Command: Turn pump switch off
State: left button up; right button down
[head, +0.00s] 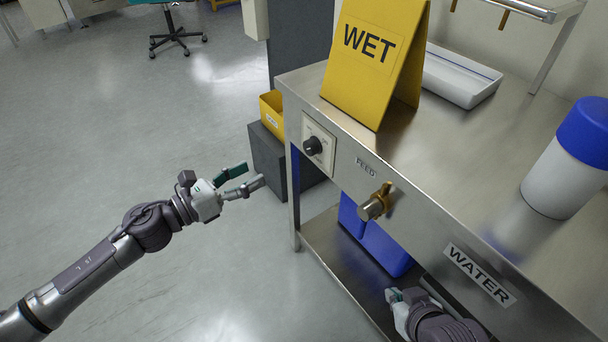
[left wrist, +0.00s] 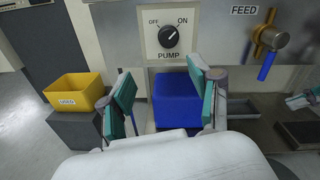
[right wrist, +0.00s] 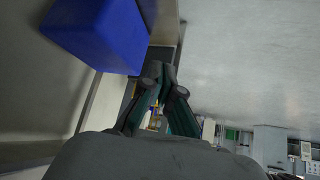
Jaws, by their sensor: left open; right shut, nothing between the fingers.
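The pump switch is a black rotary knob (head: 312,145) on a white plate at the left end of the steel bench front. In the left wrist view the knob (left wrist: 168,37) sits under OFF and ON labels, and its white mark points up and right toward ON. My left gripper (head: 256,175) is open and empty, to the left of the switch and apart from it. In its wrist view the open fingers (left wrist: 160,75) are below the switch plate. My right gripper (head: 390,296) is shut and empty, low by the bench front under the WATER label; its wrist view shows the closed fingers (right wrist: 161,80).
A brass FEED valve (head: 376,203) sticks out right of the switch. A yellow WET sign (head: 365,60), a white tray (head: 460,78) and a blue-capped container (head: 570,165) stand on the bench. A blue bin (head: 385,245) is below; a yellow bin (left wrist: 75,92) stands left.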

pick_arm(q)
jog(key=m, duration=0.1)
send_near(307, 150)
jog(key=x, duration=0.8)
jog(key=shift+w+d, duration=0.35)
jog(key=shift+d, duration=0.15)
pick_arm(e)
jog(key=shift+s+r, duration=0.1)
jog(key=shift+r, duration=0.35)
pick_arm(q)
jog(key=shift+c, duration=0.3)
jog(key=c, duration=1.1)
